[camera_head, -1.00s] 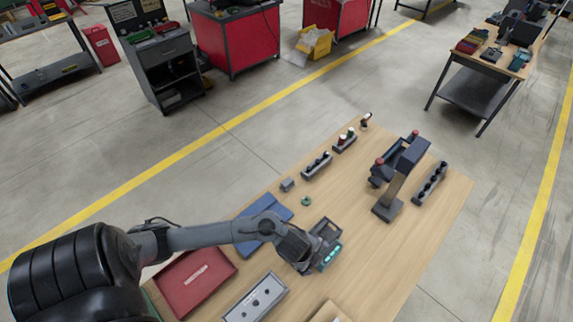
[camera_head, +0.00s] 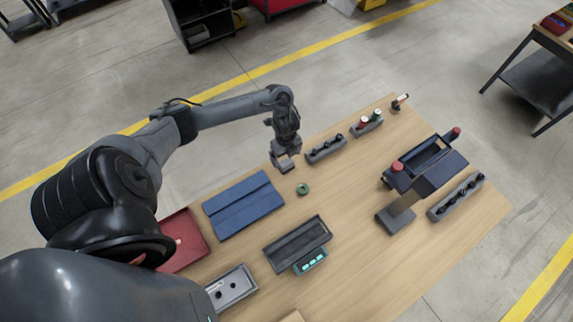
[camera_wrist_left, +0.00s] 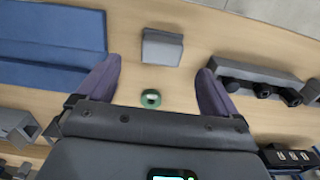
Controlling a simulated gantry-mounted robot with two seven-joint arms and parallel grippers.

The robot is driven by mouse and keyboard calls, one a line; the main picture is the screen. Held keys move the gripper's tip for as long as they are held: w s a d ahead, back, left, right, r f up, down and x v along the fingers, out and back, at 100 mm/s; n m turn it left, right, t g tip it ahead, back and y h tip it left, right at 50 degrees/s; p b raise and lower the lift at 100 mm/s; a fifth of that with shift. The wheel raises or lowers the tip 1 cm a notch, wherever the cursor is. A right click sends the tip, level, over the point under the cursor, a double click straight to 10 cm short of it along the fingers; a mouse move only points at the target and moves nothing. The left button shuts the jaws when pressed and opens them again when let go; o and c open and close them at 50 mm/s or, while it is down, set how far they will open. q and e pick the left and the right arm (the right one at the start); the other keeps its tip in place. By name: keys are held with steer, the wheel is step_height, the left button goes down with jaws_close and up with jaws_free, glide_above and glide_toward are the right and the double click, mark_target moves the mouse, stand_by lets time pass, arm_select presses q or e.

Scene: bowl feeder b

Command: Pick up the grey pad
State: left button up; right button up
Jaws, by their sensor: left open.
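The grey pad (camera_wrist_left: 162,47) is a small grey block on the wooden table in the left wrist view. It lies just ahead of and between the two fingertips of my left gripper (camera_wrist_left: 158,68), with clear gaps on both sides. In the head view my left gripper (camera_head: 285,158) points down over the pad's spot near the table's far edge. There the gripper and pad overlap, and I cannot tell them apart well. My left gripper is open and empty. My right gripper is in neither view.
A green ring (camera_head: 303,188) lies close to the gripper. A blue folded mat (camera_head: 243,205) is to its left, a black tray device (camera_head: 297,243) in front. A grey rack with black knobs (camera_head: 326,150) stands close on the right. A dark stand (camera_head: 395,220) is farther right.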

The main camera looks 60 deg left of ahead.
mark_target(286, 162)
arm_select(q)
steer(key=shift+a+f, duration=0.15)
steer(key=shift+f, duration=3.1)
steer(key=shift+c, duration=0.2)
steer(key=shift+w, duration=0.1)
steer(key=c, duration=1.1)
steer(key=shift+r, duration=0.1)
